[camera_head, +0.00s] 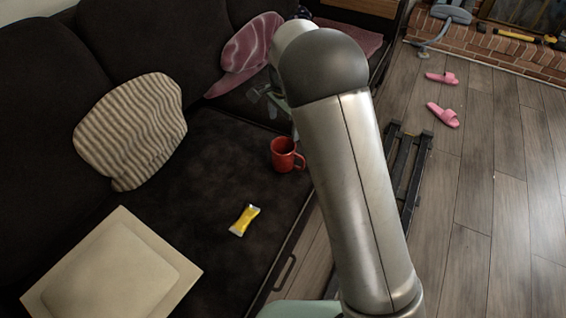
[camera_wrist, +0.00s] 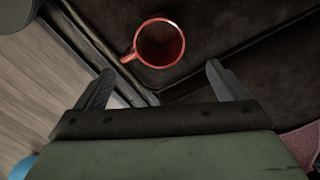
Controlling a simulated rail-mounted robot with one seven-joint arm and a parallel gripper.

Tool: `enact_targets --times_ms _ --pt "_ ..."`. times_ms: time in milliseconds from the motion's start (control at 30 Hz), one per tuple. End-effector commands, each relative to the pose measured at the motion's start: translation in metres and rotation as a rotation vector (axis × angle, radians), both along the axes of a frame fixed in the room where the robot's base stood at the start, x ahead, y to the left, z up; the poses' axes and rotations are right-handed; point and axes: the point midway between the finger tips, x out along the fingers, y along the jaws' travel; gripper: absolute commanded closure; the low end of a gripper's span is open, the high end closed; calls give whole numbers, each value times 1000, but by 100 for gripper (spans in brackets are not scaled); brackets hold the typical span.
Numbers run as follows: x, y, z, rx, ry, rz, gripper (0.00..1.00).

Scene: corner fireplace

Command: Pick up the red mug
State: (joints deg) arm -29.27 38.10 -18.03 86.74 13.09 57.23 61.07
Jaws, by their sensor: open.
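The red mug (camera_head: 285,154) stands upright on the dark sofa seat (camera_head: 215,195), near its front edge. In the wrist view the red mug (camera_wrist: 161,43) is seen from above, with its handle toward the lower left. My gripper (camera_wrist: 155,78) is open, its two fingers wide apart. The mug lies ahead of the fingertips, roughly between their lines, and nothing is held. In the head view my arm hides most of my gripper, and only part of it shows behind the arm, above the mug.
A yellow-wrapped bar (camera_head: 244,220) lies on the seat in front of the mug. A striped cushion (camera_head: 131,131), a cream square cushion (camera_head: 110,272) and a pink patterned cloth (camera_head: 247,48) are on the sofa. Pink slippers (camera_head: 442,115) lie on the wooden floor at right.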

Motion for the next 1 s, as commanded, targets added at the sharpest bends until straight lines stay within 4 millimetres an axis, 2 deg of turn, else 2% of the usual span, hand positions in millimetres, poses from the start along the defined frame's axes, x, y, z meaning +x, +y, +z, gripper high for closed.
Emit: enact_targets --times_ms 33,300,433,667,900,1000 --pt "-1 0 -17 0 4 0 7" --pt "-1 -1 -73 0 2 1 7" --pt "-1 -1 -87 0 1 1 7" --pt "-1 -1 -99 0 1 2 7" --pt "-1 0 -135 0 2 2 7" --pt "-1 0 -144 0 1 1 7"
